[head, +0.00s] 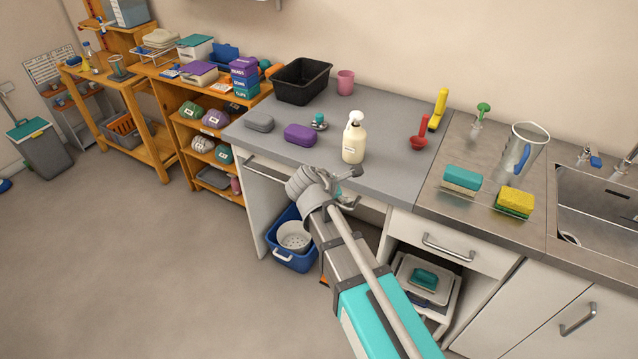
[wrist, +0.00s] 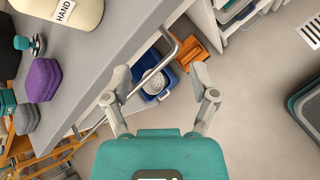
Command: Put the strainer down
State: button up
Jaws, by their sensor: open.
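The strainer looks to be the white perforated bowl (head: 293,237). It sits inside a blue bin (head: 290,262) on the floor under the grey counter. In the wrist view the strainer (wrist: 153,83) shows between my fingers, well beyond them, with the blue bin (wrist: 172,78) around it. My gripper (wrist: 158,97) is open, its fingers wide apart with nothing between them. In the head view my gripper (head: 343,186) is at the counter's front edge, above and to the right of the bin. Its fingertips are partly hidden by the arm.
The grey counter (head: 385,165) holds a soap bottle (head: 354,140), a purple case (head: 299,135), a black bin (head: 303,82) and a red plunger-like tool (head: 420,135). A metal rail (wrist: 170,48) runs along the front, near my fingers. The floor at left (head: 150,270) is clear.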

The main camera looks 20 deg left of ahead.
jog(key=s+d+f+m+g+y, duration=0.1)
jog(key=s+d+f+m+g, duration=0.1)
jog(key=d+m, duration=0.6)
jog(key=s+d+f+m+g+y, duration=0.1)
jog(key=d+m+g, duration=0.3)
jog(key=d+m, duration=0.5)
jog(key=s+d+f+m+g+y, duration=0.1)
jog(key=s+d+f+m+g, duration=0.2)
jog(key=d, duration=1.9)
jog(key=shift+s+f+m+g, duration=0.2)
jog(key=shift+f+m+g, duration=0.1)
jog(key=shift+m, duration=2.6)
jog(key=shift+c, duration=1.3)
jog(key=shift+d, duration=0.1)
